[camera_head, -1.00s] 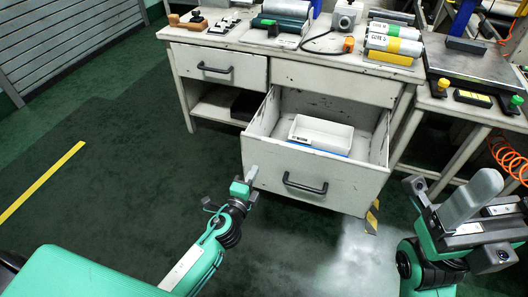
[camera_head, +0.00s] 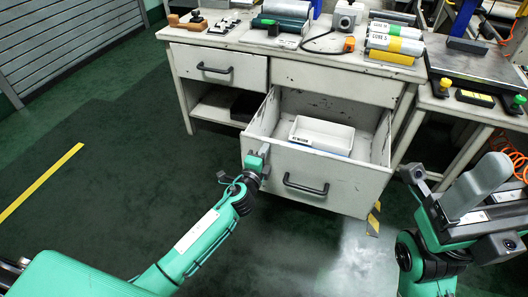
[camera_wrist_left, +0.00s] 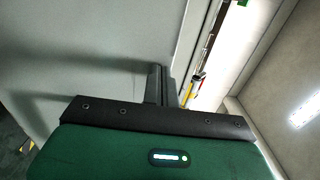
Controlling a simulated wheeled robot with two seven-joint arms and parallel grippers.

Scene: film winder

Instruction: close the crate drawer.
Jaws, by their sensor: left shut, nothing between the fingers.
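The crate drawer (camera_head: 262,170) is pulled far out of the white bench, its inside open to view. A black bar handle (camera_head: 305,186) is on its front. A white bin (camera_head: 322,134) lies inside it. My left gripper (camera_head: 264,150) is shut and empty, at the top left corner of the drawer front. In the left wrist view its fingertips (camera_wrist_left: 162,78) are up against or very near a pale panel (camera_wrist_left: 90,45); contact is not clear. My right gripper (camera_head: 478,188) is large at the right edge, away from the drawer; its finger gap is not clear.
A second, shut drawer (camera_head: 212,65) is left of the open one, with an open shelf below. Rollers (camera_head: 394,42) and tools stand on the bench top (camera_head: 240,38). A side table (camera_head: 465,108) is at right. The floor (camera_head: 120,190) at left is clear.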

